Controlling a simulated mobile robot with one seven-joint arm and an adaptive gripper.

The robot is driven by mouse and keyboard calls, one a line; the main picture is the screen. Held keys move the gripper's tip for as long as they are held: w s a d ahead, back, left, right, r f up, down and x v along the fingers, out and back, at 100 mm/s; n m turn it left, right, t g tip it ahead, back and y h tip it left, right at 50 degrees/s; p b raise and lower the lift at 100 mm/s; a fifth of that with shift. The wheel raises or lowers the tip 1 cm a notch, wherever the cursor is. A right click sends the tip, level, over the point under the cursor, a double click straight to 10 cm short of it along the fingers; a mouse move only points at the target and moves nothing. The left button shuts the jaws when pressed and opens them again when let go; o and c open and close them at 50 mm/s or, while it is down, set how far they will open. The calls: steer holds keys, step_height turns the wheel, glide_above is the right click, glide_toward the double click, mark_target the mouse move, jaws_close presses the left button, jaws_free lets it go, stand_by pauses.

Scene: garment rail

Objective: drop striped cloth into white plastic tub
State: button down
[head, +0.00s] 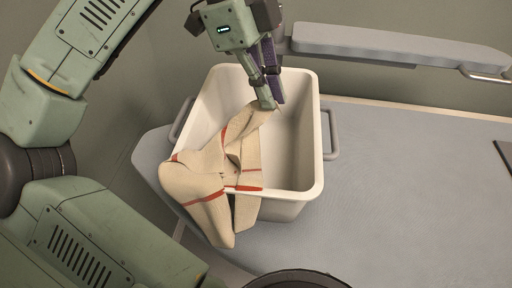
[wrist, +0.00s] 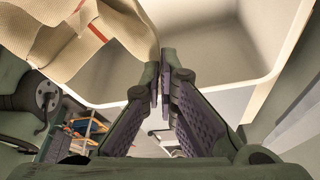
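The striped cloth (head: 205,187) is cream with red stripes. It hangs over the near left rim of the white plastic tub (head: 305,165), with part inside and part draped outside. My gripper (head: 271,104) is above the tub's inside, its fingers close together at the cloth's raised upper end. They look shut on that end, though the grip itself is mostly hidden. In the wrist view, the cloth (wrist: 75,40) fills the upper left and reaches the tips of my gripper (wrist: 161,72); the tub (wrist: 200,35) lies beyond.
The tub stands on a grey padded surface (head: 400,195) and has grey side handles (head: 331,133). A grey padded rail (head: 385,45) runs behind at the right. A dark flat item (head: 505,152) lies at the right edge. The surface right of the tub is clear.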

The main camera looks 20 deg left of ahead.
step_height(320, 180, down, 3)
steer(key=shift+f+b, duration=0.1)
steer(key=shift+b, duration=0.75)
steer(key=c, duration=2.3)
jaws_free()
steer(key=o, duration=0.5)
steer(key=shift+o, duration=0.4)
steer(key=o, duration=0.5)
steer(key=shift+o, duration=0.5)
steer(key=o, duration=0.6)
steer(key=shift+o, duration=0.2)
